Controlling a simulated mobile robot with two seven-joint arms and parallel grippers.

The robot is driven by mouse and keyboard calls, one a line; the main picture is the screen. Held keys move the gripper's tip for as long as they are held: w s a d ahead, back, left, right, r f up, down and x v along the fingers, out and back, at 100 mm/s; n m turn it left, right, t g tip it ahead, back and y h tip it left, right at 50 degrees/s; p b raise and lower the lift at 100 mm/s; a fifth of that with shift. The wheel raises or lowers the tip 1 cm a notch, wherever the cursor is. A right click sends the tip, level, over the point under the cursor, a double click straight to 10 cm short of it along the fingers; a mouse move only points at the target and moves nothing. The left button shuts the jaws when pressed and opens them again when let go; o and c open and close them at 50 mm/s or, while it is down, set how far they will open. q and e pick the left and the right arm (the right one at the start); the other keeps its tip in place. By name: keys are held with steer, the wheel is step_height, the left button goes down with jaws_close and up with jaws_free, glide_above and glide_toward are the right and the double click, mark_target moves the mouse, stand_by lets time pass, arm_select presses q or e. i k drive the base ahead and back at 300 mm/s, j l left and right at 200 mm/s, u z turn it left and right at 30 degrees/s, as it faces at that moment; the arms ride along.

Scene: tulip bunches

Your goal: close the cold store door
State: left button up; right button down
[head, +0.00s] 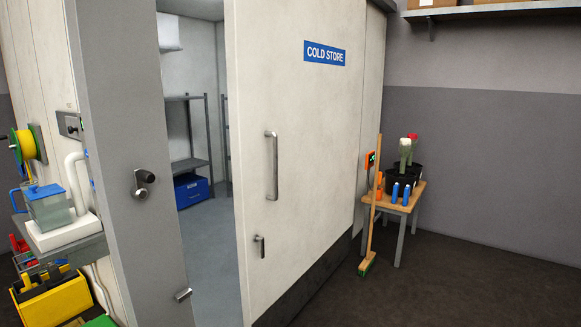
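The cold store door (308,150) is a large off-white sliding panel with a blue "COLD STORE" sign (324,53). It stands partly open, with a gap between its left edge and the grey door frame (130,130). A long vertical metal handle (272,165) is on the door, and a small lever (259,246) sits below it. A round latch fitting (144,186) is on the frame. Neither of my grippers shows in the head view.
Inside are grey shelves (187,130) and a blue crate (191,189). A broom (371,215) leans by a small wooden table (407,199) to the right of the door. A shelf with a water filter jug (47,207) is at left, above a yellow container (46,298). The floor at right front is clear.

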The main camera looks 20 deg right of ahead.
mark_target(294, 68)
steer(key=i+l+z, duration=0.35)
steer(key=l, duration=0.2)
steer(key=i+l+z, duration=1.1)
steer(key=i, duration=0.3)
steer(key=i+z, duration=0.35)
steer(key=i, duration=0.15)
steer(key=i+u, duration=0.15)
steer(key=i, duration=0.55)
steer(key=i+l+u, duration=0.15)
steer(key=i, duration=0.6)
steer(key=i+l+u, duration=0.15)
steer(key=i+u, duration=0.25)
steer(key=i+l+u, duration=0.25)
steer(key=u, duration=0.15)
steer(key=i+l+u, duration=0.25)
steer(key=u, duration=0.15)
steer(key=i+l+u, duration=0.2)
steer(key=l+u, duration=0.2)
